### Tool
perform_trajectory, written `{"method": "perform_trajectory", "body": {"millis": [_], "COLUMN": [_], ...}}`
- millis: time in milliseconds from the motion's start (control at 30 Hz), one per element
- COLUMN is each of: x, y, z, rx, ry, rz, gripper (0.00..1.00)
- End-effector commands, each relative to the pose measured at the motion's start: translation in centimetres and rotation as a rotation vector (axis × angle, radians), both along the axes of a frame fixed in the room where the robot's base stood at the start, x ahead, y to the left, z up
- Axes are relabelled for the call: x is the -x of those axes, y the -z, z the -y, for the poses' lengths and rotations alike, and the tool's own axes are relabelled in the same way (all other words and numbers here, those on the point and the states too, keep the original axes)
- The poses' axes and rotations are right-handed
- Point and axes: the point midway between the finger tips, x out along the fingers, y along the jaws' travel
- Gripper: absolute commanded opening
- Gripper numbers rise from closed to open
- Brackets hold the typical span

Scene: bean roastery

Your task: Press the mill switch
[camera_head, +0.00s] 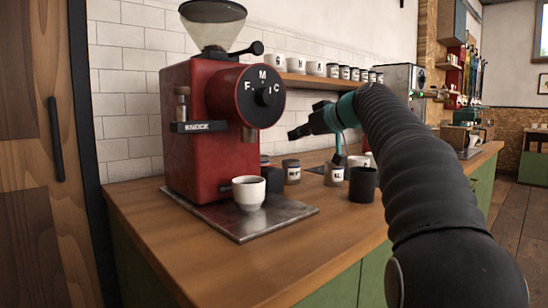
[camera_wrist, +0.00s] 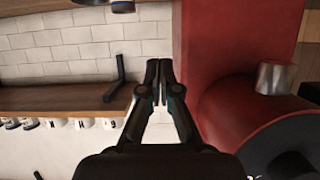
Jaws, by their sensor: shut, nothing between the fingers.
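The red mill (camera_head: 205,150) stands at the back left of the counter with a clear hopper (camera_head: 213,28) on top. Its round black dial (camera_head: 244,92) bears the letters F, M and C and a central knob (camera_head: 267,97). A black lever (camera_head: 240,49) with a ball end is near the top. I cannot tell which part is the switch. My gripper (camera_head: 294,134) is shut and empty, to the right of the mill and apart from it. In the wrist view, the shut fingertips (camera_wrist: 159,72) are in front of white tiles, left of the red mill body (camera_wrist: 222,45).
A white cup (camera_head: 249,192) stands on the metal tray (camera_head: 215,220) beneath the mill. Dark canisters (camera_head: 362,184) stand on the counter below my arm. A wall shelf (camera_head: 310,82) holds cups and jars. The front of the wooden counter (camera_head: 180,260) is clear.

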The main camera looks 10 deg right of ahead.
Motion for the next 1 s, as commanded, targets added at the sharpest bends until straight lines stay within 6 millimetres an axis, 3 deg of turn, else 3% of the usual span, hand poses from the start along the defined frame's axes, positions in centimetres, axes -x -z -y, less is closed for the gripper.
{"method": "perform_trajectory", "body": {"millis": [267, 667, 800, 1000], "x": [-2.2, -8.2, -7.8, -7.7], "y": [0.9, 3.6, 5.8, 7.3], "z": [-1.5, -5.1, -4.9, -4.8], "rx": [-0.001, 0.000, -0.002, 0.000], "ry": [-0.005, -0.007, -0.003, -0.005], "rz": [-0.002, -0.003, -0.002, -0.001], "gripper": [0.00, 0.00, 0.00, 0.00]}}
